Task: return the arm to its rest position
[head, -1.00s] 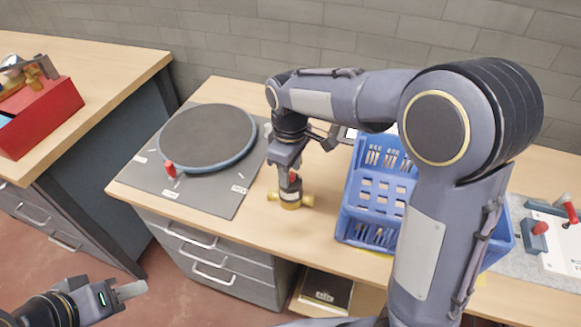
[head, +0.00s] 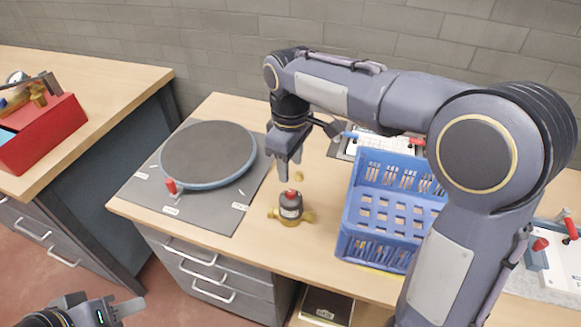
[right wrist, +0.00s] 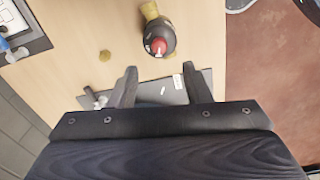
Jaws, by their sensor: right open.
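My right gripper (head: 289,170) hangs above the workbench, pointing down, open and empty. In the right wrist view its two fingers (right wrist: 158,88) are spread apart. A brass valve with a dark body and red cap (head: 290,206) stands upright on the bench just below and in front of the fingers. It also shows beyond the fingertips in the right wrist view (right wrist: 158,38), with a gap between. My left gripper (head: 128,309) is at the bottom left, away from the bench; its jaw opening is unclear.
A round turntable (head: 208,154) on a grey mat lies left of the valve. A blue crate (head: 385,222) stands to the right. A small brass piece (head: 299,176) lies behind the valve. A red box (head: 45,132) is on the left bench.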

